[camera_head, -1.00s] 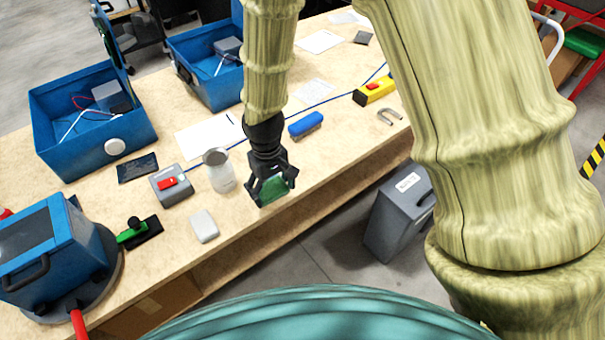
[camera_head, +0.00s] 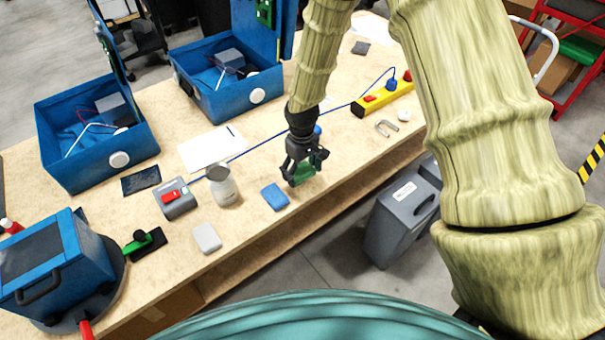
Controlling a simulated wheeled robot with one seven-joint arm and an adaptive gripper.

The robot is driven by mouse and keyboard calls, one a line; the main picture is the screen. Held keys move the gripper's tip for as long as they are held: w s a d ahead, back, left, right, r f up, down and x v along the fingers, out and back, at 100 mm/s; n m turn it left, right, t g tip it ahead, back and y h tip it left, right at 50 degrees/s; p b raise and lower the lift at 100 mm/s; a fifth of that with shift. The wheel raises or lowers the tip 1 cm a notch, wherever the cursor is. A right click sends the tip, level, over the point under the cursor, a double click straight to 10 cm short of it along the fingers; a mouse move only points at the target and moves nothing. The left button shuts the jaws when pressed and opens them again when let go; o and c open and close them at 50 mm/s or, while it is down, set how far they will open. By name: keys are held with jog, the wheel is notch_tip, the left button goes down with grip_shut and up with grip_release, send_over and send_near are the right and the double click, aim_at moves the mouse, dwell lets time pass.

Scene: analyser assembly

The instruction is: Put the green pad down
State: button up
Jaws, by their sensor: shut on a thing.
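My gripper (camera_head: 304,173) is shut on the green pad (camera_head: 305,174), near the front edge of the wooden bench. The fingers cover part of the pad, and I cannot tell whether it touches the bench top. A blue pad (camera_head: 274,196) lies flat on the bench, to the left of and nearer than my gripper. A white pad (camera_head: 206,238) lies further left near the front edge.
A glass jar (camera_head: 223,187) and a grey box with a red switch (camera_head: 175,198) stand left of the blue pad. A yellow power strip (camera_head: 383,98) and a U-shaped metal piece (camera_head: 386,128) lie to the right. Open blue cases (camera_head: 95,150) stand behind. Bare bench lies right of my gripper.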

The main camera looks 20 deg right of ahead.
aim_at(302, 172)
jog(key=shift+w+d, duration=0.1)
jog(key=shift+f+p, duration=0.8)
jog(key=shift+f, duration=0.95)
jog(key=shift+f, duration=0.1)
jog(key=o, duration=1.1)
jog(key=shift+o, duration=0.2)
